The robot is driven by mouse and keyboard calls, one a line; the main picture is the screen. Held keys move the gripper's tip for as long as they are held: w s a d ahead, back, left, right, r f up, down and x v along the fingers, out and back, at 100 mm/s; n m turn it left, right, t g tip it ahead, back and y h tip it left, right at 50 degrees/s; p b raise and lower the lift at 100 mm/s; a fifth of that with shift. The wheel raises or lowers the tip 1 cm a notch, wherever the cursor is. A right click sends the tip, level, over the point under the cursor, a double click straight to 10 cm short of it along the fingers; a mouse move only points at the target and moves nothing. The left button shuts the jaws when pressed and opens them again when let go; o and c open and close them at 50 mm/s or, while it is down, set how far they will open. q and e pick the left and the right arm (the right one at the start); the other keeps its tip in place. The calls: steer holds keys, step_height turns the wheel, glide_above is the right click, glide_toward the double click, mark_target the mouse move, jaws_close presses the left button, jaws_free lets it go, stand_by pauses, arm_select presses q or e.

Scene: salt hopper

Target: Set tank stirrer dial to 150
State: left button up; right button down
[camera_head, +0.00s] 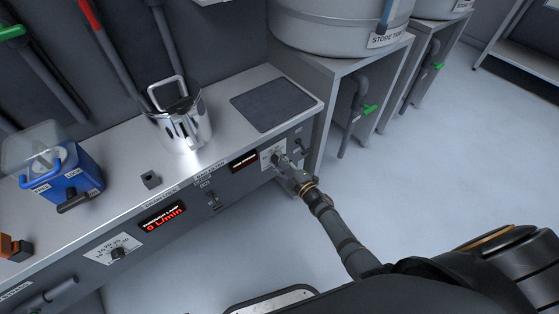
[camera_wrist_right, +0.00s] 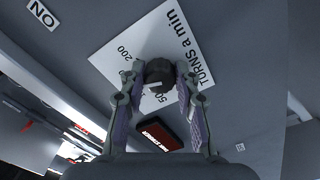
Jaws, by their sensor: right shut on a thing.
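The stirrer dial is a dark round knob (camera_wrist_right: 160,72) on a white plate (camera_wrist_right: 118,48) marked "TURNS a min", with 200 and 50 readable. Another number is partly hidden behind a finger. A pale mark shows on the knob, but I cannot tell which value it points to. My right gripper (camera_wrist_right: 158,80) is shut on the knob, one finger on each side. In the head view the right gripper (camera_head: 280,163) reaches the white dial plate (camera_head: 266,155) at the panel's right end and hides the knob. My left gripper is out of view.
A dark display with red text (camera_wrist_right: 157,132) sits beside the plate; it also shows in the head view (camera_head: 244,162). Left along the panel are a switch (camera_head: 214,200), a "0 L/min" display (camera_head: 162,216) and another dial (camera_head: 118,253). A metal jug (camera_head: 184,125) stands on the counter. Floor at right is clear.

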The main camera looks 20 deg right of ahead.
stand_by(0.3)
steer(key=c, duration=1)
jaws_free()
steer(key=shift+o, duration=0.2)
steer(key=v, duration=1.2)
